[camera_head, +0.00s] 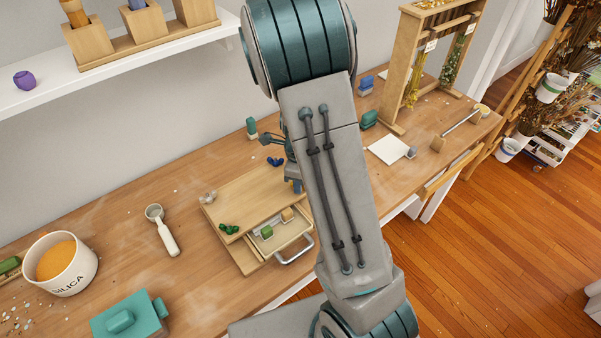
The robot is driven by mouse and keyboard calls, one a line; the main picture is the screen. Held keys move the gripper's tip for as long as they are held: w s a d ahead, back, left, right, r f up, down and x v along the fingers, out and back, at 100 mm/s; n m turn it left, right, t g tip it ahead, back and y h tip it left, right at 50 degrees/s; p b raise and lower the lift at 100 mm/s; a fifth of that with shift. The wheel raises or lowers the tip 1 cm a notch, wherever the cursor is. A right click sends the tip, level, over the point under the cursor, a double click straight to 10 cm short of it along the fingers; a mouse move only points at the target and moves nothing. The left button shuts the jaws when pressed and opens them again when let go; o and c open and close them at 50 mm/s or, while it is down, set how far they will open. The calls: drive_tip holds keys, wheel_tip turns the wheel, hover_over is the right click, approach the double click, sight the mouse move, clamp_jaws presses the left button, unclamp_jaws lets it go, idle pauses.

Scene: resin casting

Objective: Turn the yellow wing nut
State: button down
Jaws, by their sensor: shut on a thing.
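A wooden board (245,200) lies on the workbench, with a green wing nut (228,229) at its front left and a blue wing nut (275,161) at its back. My gripper (295,184) is low at the board's right corner, largely hidden behind my arm. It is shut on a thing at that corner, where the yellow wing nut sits. The yellow wing nut itself is hidden or too small to make out. How far it is turned cannot be seen.
An open drawer (284,238) with small blocks juts out below the board. A scoop (161,229), a silica tub (63,264) and a teal box (130,315) stand to the left. A wooden rack (404,66) is at the back right.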

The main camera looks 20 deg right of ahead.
drive_tip(key=shift+b, duration=0.3)
drive_tip(key=c, duration=1.2)
unclamp_jaws()
drive_tip(key=shift+o, duration=0.2)
wheel_tip(320, 180, up, 14)
drive_tip(key=s+a+r+n+t, duration=0.1)
drive_tip(key=s+r+n, duration=0.3)
drive_tip(key=s+n, duration=0.4)
drive_tip(key=s+a+r+n+t, duration=0.2)
drive_tip(key=s+n, duration=0.7)
drive_tip(key=n, duration=0.7)
drive_tip(key=shift+a+r+n+p, duration=0.15)
drive_tip(key=shift+r+n+p, duration=0.2)
drive_tip(key=shift+r, duration=0.5)
